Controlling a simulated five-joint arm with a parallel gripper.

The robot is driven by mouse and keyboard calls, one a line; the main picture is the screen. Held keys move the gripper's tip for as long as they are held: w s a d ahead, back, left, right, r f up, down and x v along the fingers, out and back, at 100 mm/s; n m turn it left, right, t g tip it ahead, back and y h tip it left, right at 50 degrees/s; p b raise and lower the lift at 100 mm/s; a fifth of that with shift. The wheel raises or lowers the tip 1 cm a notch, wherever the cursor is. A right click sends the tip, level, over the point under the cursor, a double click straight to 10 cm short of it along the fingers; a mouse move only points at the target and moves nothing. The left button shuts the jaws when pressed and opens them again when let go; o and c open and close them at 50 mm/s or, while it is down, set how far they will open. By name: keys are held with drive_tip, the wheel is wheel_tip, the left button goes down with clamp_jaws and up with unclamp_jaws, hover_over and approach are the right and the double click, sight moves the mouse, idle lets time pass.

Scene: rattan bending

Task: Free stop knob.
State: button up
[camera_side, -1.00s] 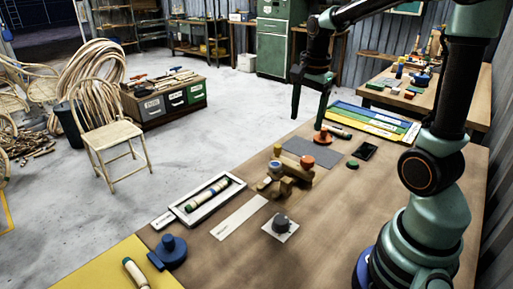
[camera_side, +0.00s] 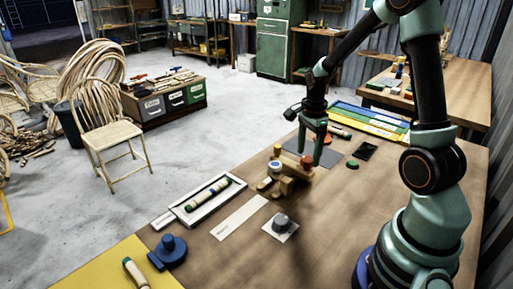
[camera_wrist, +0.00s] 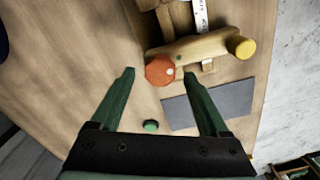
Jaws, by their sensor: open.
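A wooden bending jig (camera_side: 286,181) stands on the brown table. An orange faceted knob (camera_wrist: 160,70) sits at one end of its wooden body, and it also shows in the side view (camera_side: 306,163). A yellow round end (camera_wrist: 241,46) is at the other end of that body in the wrist view. My gripper (camera_side: 311,156) is open, pointing down at the orange knob. In the wrist view the knob appears between the two fingertips, with a gap on both sides. I cannot tell whether the tips are down at knob height.
A grey mat (camera_wrist: 228,103) and a green disc (camera_wrist: 151,126) lie beside the jig. A white tray (camera_side: 178,210) holds a banded rattan piece. A grey knob (camera_side: 281,221) stands on a white plate, and a blue fixture (camera_side: 172,250) is at the front left.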

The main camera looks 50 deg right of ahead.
drive_tip(key=shift+f, duration=0.75)
clamp_jaws()
